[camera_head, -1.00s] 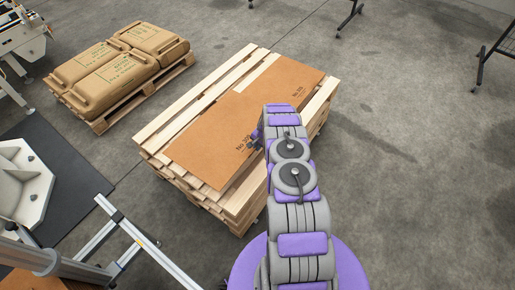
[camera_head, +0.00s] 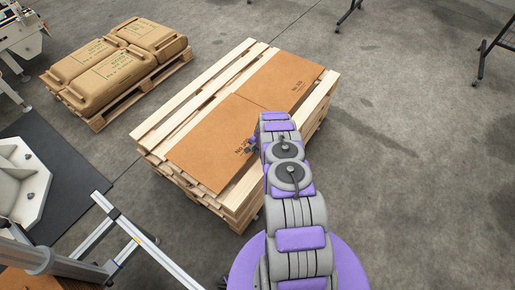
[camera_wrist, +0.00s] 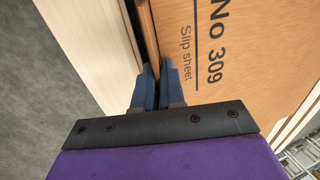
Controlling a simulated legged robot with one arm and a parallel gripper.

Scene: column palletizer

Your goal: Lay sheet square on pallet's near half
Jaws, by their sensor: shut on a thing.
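A brown slip sheet (camera_head: 208,143) marked "No 309" lies over the lower-left half of the slatted pallet (camera_head: 178,98), which tops a stack. My gripper (camera_head: 252,146) is at this sheet's right side, by its printing. In the wrist view my gripper (camera_wrist: 158,72) has its blue fingers closed together on the edge of the sheet (camera_wrist: 235,90). A second brown sheet (camera_head: 284,80) covers the upper-right half. The two meet along a thin seam, with no clear gap. My arm hides part of the right side. I cannot tell whether the held sheet rests fully on the slats.
Bare slats run along the pallet's upper-left side, with a narrower bare strip at right. A pallet with brown sacks (camera_head: 118,62) stands at upper left. A dark mat (camera_head: 82,165) and a metal frame (camera_head: 122,225) are at lower left. Grey floor (camera_head: 420,160) is open at right.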

